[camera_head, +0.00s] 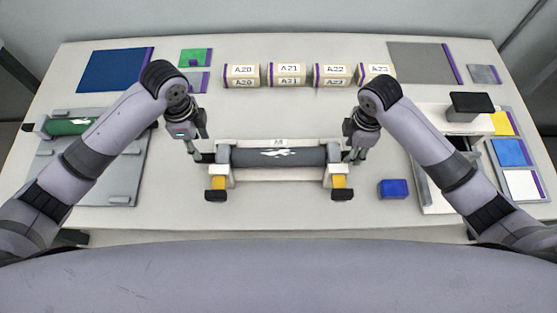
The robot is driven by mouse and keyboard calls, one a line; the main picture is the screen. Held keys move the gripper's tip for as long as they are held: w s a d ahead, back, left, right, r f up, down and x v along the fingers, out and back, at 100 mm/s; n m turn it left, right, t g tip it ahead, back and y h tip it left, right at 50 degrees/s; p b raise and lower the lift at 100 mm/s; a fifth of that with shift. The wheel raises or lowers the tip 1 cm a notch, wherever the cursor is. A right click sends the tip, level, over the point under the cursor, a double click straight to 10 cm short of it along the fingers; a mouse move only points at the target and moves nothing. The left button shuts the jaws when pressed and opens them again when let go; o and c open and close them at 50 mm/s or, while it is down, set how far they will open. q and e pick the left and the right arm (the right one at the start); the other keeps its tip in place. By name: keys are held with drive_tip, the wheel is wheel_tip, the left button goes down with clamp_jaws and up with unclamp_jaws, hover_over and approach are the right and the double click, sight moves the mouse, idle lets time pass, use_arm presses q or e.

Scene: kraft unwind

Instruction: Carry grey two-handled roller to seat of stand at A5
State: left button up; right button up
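The grey roller (300,157) lies level across the middle of the table, with a white mark on its face. It is at the white stand (262,174), which has yellow blocks and black feet at its front corners. A small label (279,142), too small to read surely, shows behind the roller. I cannot tell whether the roller rests in the seat or hangs just above it. My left gripper (194,152) is at the roller's left handle (208,157). My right gripper (355,154) is at its right end. Their finger gaps are too small to judge.
Labelled blocks, including A20 (242,76) and A22 (332,75), stand in a row behind. A green roller (70,126) lies at left. A blue block (393,189) sits right of the stand. Flat coloured sheets lie on both sides. The front table strip is clear.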

drive_tip(key=shift+r, duration=1.2)
